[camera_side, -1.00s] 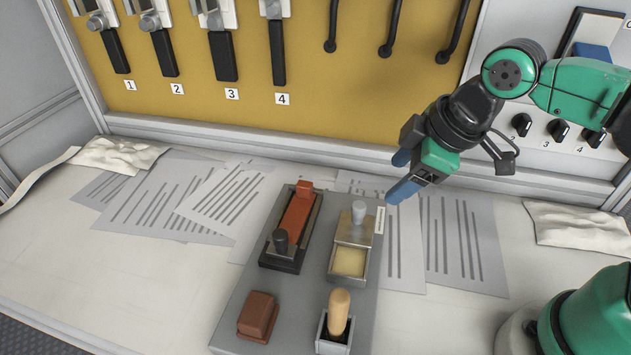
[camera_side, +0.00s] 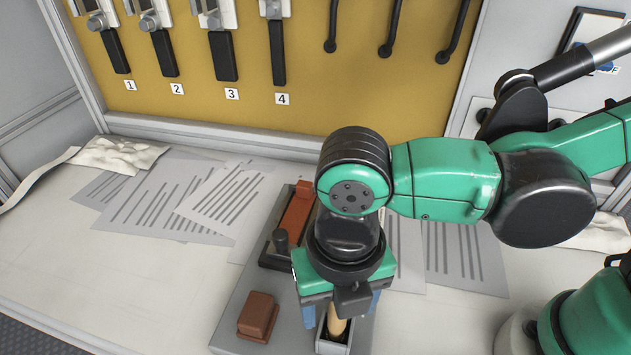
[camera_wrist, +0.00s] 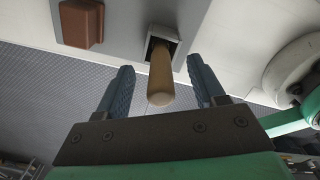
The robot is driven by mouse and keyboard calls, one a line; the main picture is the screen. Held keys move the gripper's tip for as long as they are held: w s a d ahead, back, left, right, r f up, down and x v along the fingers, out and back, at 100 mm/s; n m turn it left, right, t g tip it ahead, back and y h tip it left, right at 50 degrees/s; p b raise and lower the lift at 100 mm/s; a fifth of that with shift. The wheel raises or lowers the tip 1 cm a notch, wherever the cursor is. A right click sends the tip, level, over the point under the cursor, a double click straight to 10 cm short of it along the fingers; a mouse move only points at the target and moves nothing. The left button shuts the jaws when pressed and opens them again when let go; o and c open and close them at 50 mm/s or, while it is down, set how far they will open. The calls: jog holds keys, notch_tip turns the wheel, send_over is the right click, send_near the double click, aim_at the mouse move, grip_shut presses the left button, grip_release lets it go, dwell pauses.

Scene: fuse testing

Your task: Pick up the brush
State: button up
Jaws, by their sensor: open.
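The brush shows as a light wooden handle (camera_side: 337,322) standing in a small square holder (camera_side: 332,346) at the front right of the grey tray. In the wrist view the handle (camera_wrist: 160,78) points toward me out of the holder (camera_wrist: 164,38). My gripper (camera_side: 342,312) is above the holder with its blue fingers on either side of the handle. In the wrist view the open fingers (camera_wrist: 160,82) show a gap on both sides of the handle. The bristle end is hidden inside the holder.
A reddish-brown block (camera_side: 257,315) sits left of the holder on the grey tray (camera_side: 228,318). Behind it is a black holder with an orange-red piece (camera_side: 297,210). My arm hides the open metal box. Printed sheets (camera_side: 160,195) lie on the bench behind.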

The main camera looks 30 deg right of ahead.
jog(key=shift+f, duration=0.85)
grip_shut()
jog(key=shift+r, duration=0.15)
